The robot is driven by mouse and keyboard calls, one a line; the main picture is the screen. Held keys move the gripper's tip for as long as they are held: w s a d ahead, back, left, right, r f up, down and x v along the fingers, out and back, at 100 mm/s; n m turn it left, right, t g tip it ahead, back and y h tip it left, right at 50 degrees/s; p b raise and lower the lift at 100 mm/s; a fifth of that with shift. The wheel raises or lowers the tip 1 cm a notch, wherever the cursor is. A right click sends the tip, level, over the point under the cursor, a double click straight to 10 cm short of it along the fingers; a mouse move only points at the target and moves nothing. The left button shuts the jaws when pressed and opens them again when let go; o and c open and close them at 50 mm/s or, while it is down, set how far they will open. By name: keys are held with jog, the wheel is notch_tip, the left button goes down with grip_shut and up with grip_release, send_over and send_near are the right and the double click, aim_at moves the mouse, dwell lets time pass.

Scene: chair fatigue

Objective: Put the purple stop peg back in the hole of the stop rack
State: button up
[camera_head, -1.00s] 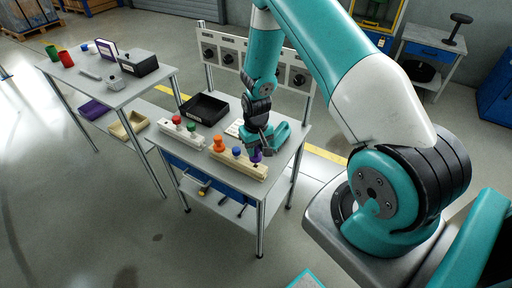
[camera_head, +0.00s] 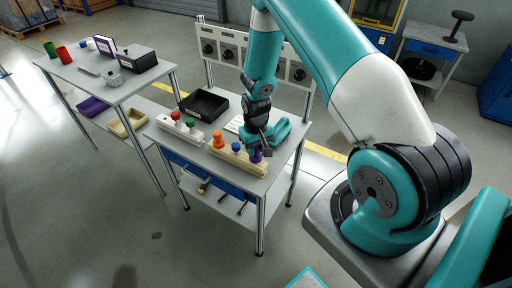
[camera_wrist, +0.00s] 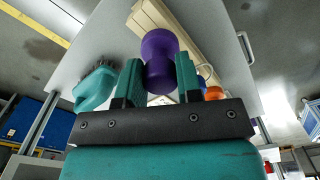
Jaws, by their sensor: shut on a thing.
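The purple stop peg (camera_wrist: 160,55) is between the two fingers of my gripper (camera_wrist: 158,80), which are shut on it. In the head view the purple peg (camera_head: 257,157) shows just under my gripper (camera_head: 260,148), at the right end of the cream stop rack (camera_head: 228,160). The rack also shows in the wrist view (camera_wrist: 182,28), beside and behind the peg head. An orange peg (camera_head: 218,140) and a blue peg (camera_head: 236,147) stand upright in the rack. The peg's lower end and the hole are hidden, so I cannot tell how the peg sits relative to the hole.
A teal brush-like thing (camera_wrist: 95,88) lies on the table beside my gripper. A white rack (camera_head: 181,130) with red and green pegs stands at left, a black tray (camera_head: 204,105) behind it. A panel with dark knobs (camera_head: 228,50) rises at the table's back.

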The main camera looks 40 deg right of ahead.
jog(key=shift+f+b, duration=0.65)
jog(key=shift+f, duration=0.25)
jog(key=o, duration=0.9)
jog(key=shift+o, duration=0.2)
jog(key=shift+r, duration=0.2)
notch_tip(320, 180, up, 17)
jog(key=b, duration=0.1)
jog(key=shift+b, duration=0.3)
jog(key=s+a+r+n+y, duration=0.1)
jog(key=s+a+r+n, duration=0.15)
jog(key=a+r, duration=0.35)
jog(key=s+a+r+n+y, duration=0.15)
jog(key=s+a+r, duration=0.25)
jog(key=a, duration=0.4)
jog(key=s+a+r+n+y, duration=0.1)
jog(key=s+a+r+n, duration=0.1)
jog(key=s, duration=0.5)
jog(key=s+a+r+n, duration=0.3)
jog(key=s+a, duration=0.3)
jog(key=s, duration=0.2)
jog(key=shift+s+a+r+y, duration=0.25)
jog(key=shift+r+y, duration=0.1)
jog(key=shift+r, duration=0.4)
